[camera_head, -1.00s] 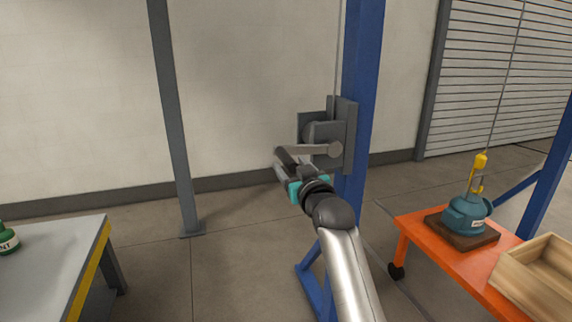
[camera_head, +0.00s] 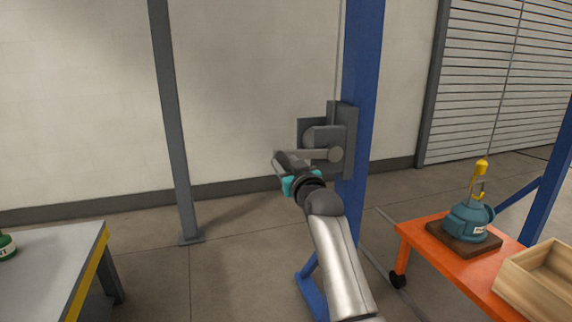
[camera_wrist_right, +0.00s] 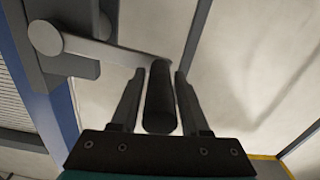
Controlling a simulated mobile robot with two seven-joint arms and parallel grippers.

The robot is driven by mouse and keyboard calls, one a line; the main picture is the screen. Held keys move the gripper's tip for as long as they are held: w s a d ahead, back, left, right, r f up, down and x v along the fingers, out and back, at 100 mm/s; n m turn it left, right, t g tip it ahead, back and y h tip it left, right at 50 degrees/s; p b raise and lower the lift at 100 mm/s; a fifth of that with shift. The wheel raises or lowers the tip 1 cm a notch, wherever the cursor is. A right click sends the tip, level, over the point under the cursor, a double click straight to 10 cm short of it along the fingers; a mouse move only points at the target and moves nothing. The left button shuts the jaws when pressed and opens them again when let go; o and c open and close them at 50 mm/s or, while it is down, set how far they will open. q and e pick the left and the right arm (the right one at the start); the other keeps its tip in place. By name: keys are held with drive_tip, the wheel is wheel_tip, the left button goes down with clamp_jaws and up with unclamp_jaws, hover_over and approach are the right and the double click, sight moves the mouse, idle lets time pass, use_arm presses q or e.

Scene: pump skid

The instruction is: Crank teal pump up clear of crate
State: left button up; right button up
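The teal pump (camera_head: 468,221) sits upright on a dark brown base (camera_head: 463,237) on the orange cart, beside the open wooden crate (camera_head: 540,285). A yellow hook (camera_head: 481,168) hangs from a cable just above it; I cannot tell whether it bears load. The grey winch (camera_head: 328,137) is on the blue post, its crank arm (camera_head: 305,154) pointing left. My right gripper (camera_head: 280,163) is at the dark crank handle. In the right wrist view the handle (camera_wrist_right: 160,100) lies between the two fingers (camera_wrist_right: 160,95), with narrow gaps on both sides. My left gripper is out of view.
A blue post (camera_head: 363,90) carries the winch, and a thin grey post (camera_head: 172,120) stands left of it. A grey workbench (camera_head: 50,265) with a green item (camera_head: 6,246) is at the left. The floor between is clear.

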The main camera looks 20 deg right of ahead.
clamp_jaws()
idle(1.0)
